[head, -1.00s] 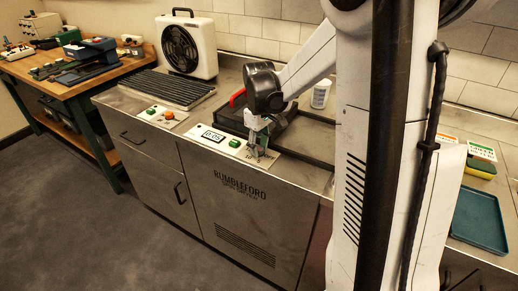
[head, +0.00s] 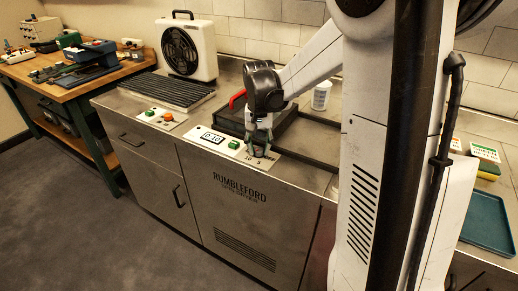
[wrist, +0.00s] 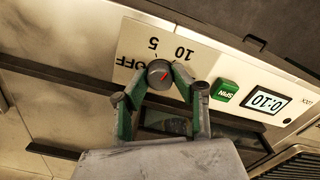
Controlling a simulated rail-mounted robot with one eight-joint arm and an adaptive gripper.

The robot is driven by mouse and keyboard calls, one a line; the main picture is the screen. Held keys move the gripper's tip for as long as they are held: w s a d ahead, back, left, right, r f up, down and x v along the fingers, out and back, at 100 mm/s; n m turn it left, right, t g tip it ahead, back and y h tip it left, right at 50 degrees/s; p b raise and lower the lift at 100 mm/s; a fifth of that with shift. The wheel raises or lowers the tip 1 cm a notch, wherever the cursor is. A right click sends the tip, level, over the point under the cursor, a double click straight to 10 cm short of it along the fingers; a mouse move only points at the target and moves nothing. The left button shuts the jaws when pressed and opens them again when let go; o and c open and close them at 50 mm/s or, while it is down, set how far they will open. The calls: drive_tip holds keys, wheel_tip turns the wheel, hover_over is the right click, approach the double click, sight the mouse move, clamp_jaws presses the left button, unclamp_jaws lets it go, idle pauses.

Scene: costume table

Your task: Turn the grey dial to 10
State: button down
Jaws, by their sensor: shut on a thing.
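In the head view my gripper (head: 259,153) reaches down to the panel and hides most of the dial. The display (wrist: 267,102) reads 0:10; it also shows in the head view (head: 212,138).
A green SPIN button (wrist: 224,90) sits between the dial and the display. A dark recessed tray with a red handle (head: 237,98) lies behind the panel. A fan (head: 186,50) and a white cup (head: 320,95) stand farther back.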

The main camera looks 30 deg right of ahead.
sight(259, 149)
drive_tip(key=shift+m, duration=1.2)
drive_tip(key=c, duration=1.4)
unclamp_jaws()
wheel_tip(259, 149, up, 12)
drive_tip(key=shift+r, duration=0.1)
drive_tip(key=s+a+f+n+t, duration=0.1)
drive_tip(key=s+a+n+t, duration=0.1)
drive_tip(key=s+a, duration=0.3)
drive_tip(key=s+a+f+n+t, duration=0.1)
drive_tip(key=s+a+n+t, duration=0.1)
drive_tip(key=s+a+n, duration=0.2)
drive_tip(key=s+a+f+n+t, duration=0.1)
drive_tip(key=s+a+n+t, duration=0.2)
drive_tip(key=s+a, duration=0.4)
drive_tip(key=shift+s+a+f, duration=0.1)
drive_tip(key=shift+s+a, duration=0.05)
drive_tip(key=shift+s, duration=0.9)
drive_tip(key=shift+s+a, duration=0.1)
drive_tip(key=shift+s, duration=0.9)
